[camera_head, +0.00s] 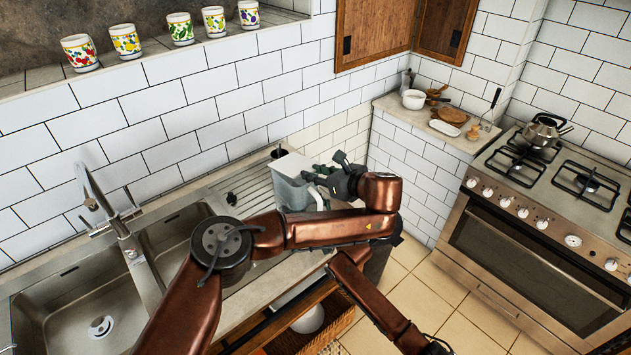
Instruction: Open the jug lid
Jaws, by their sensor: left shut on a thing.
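The jug (287,190) is a grey-blue container standing on the counter to the right of the sink. Its pale lid (291,166) lies over the top. My left gripper (312,176) reaches in from the right and is shut at the jug's upper right side, by the lid's edge. Its dark fingers hide that part, so I cannot tell whether they grip the lid or the handle. Part of my right arm shows below the counter's right end, but its gripper is not in view.
A double sink (92,290) with a tall tap (108,205) is at the left. Painted cups (125,41) line the ledge above. A stove (550,225) with a kettle (542,131) stands at the right. A small side counter (420,118) holds a white pot (414,99) and boards.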

